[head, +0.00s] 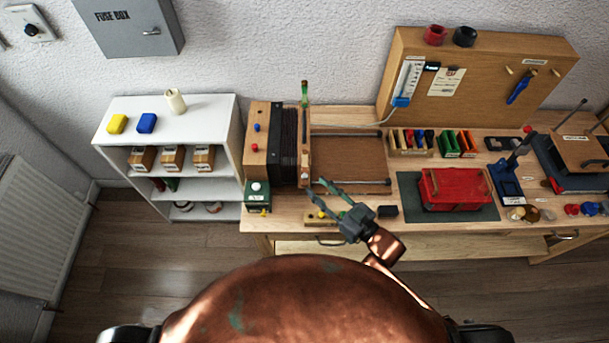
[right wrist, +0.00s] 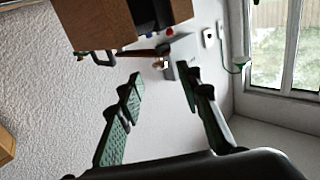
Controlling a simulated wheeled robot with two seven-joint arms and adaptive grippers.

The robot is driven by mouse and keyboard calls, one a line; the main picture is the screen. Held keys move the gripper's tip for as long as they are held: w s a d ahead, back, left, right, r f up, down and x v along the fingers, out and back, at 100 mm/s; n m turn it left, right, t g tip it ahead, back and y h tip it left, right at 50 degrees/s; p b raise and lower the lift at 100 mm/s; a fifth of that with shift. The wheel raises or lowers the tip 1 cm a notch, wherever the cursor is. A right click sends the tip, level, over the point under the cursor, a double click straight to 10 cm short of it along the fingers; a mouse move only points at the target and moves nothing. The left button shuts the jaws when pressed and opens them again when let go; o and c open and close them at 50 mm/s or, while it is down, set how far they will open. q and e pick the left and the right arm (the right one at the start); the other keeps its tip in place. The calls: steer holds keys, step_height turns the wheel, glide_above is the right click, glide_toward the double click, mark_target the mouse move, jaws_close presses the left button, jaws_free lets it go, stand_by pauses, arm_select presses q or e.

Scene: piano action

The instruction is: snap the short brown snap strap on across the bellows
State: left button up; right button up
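The black pleated bellows (head: 288,147) stand between wooden ends at the left of the bench. They also show at the top of the right wrist view (right wrist: 143,12). A short dark brown strip (right wrist: 138,53), which looks like the snap strap, juts out below the bellows in that view. Its pale end is near the gap between my fingers; I cannot tell how it is fastened. My right gripper (head: 325,191) is open, with green-padded fingers, just right of and in front of the bellows' near end. It also shows in the wrist view (right wrist: 160,85), with nothing visibly held. My left gripper is out of view.
A small green box with a white knob (head: 257,190) stands in front of the left wooden end. A green-topped upright (head: 304,95) rises behind the bellows. A red case (head: 455,188) on a green mat is further right. A white shelf (head: 172,105) stands at left.

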mark_target(307, 178)
steer(key=x, duration=0.7)
steer(key=shift+f+p, duration=0.1)
steer(key=shift+p, duration=0.25)
steer(key=shift+c, duration=0.3)
steer(key=shift+d, duration=0.1)
jaws_close()
